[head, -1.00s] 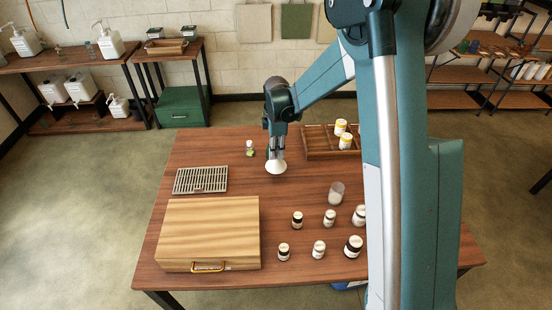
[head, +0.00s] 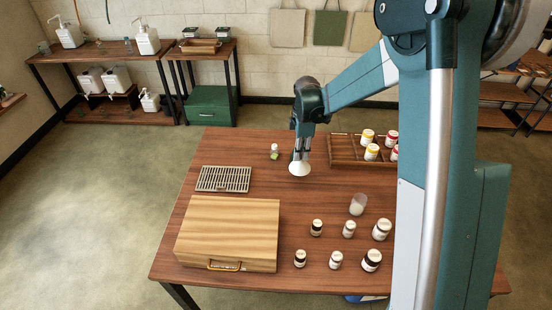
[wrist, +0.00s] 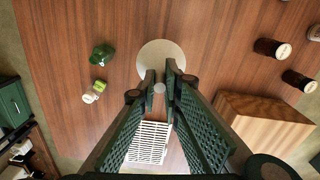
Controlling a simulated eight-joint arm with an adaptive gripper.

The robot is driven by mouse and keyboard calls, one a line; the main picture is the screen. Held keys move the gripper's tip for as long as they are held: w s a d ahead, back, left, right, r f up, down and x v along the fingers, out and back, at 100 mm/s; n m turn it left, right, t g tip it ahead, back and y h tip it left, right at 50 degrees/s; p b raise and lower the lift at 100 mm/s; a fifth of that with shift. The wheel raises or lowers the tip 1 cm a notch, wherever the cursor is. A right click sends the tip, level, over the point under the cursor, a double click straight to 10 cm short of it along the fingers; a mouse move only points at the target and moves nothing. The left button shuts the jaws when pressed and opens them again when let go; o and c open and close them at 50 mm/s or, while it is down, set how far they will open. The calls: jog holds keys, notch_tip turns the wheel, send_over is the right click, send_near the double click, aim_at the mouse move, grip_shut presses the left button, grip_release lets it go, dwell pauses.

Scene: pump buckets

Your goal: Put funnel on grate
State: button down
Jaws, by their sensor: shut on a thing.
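The white funnel (head: 299,168) hangs mouth down in my gripper (head: 301,152), over the table right of the grate. In the wrist view the funnel (wrist: 161,58) is a pale disc, and my gripper (wrist: 159,84) is shut on its narrow stem. The pale slatted grate (head: 223,179) lies flat at the table's left side, behind the wooden box. It shows partly between my fingers in the wrist view (wrist: 148,143). Nothing rests on its visible part.
The wooden box (head: 228,235) stands in front of the grate. A small bottle with green (head: 274,152) stands just left of the funnel. A clear beaker (head: 358,204) and several jars (head: 349,230) are at front right. A wooden tray (head: 343,150) holds more jars.

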jog(key=shift+a, duration=0.15)
jog(key=a+r+m+p, duration=0.1)
jog(key=a, duration=3.2)
jog(key=shift+a+r+m, duration=0.3)
jog(key=shift+a, duration=0.05)
jog(key=shift+f, duration=0.15)
notch_tip(320, 180, down, 6)
jog(key=shift+f, duration=1.85)
jog(key=shift+f+b, duration=0.2)
jog(key=shift+b, duration=0.1)
